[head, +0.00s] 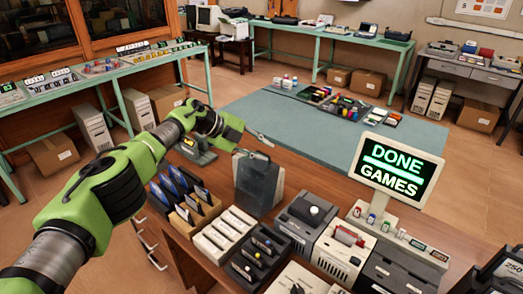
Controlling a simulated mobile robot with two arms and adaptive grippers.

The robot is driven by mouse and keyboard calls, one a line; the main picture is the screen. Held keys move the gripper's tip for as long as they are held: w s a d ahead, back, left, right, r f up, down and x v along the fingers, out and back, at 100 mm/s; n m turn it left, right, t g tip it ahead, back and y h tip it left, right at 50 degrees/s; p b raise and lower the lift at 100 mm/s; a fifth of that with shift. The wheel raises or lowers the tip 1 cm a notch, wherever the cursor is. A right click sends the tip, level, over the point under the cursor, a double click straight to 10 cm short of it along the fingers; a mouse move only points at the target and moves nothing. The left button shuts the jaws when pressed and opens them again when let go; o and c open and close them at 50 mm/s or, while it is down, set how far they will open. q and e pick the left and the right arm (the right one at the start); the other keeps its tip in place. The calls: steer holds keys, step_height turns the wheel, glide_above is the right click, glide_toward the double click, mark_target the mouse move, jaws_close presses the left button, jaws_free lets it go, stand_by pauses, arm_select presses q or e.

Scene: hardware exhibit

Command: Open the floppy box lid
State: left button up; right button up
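A smoky, see-through box (258,184) stands on the brown desk, just right of the rows of floppies. It looks like the floppy box, with a dark translucent front and a paler grey right part. I cannot tell clearly whether its lid is raised or closed. My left gripper (268,150) reaches in from the left, just above the box's top edge. Its two thin fingers are apart with nothing seen between them. Whether a fingertip touches the box is unclear. My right gripper is out of view.
Floppies in holders (181,193), a white cartridge rack (222,230) and a dark tray (255,257) crowd the desk's front. A screen reading "DONE GAMES" (398,170) stands at right. A blue-grey mat (290,125) lies behind the desk.

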arm_select(q)
steer(key=shift+s+d+f, duration=0.1)
steer(key=shift+s+d, duration=0.05)
steer(key=v, duration=1.2)
steer(key=shift+w, duration=0.2)
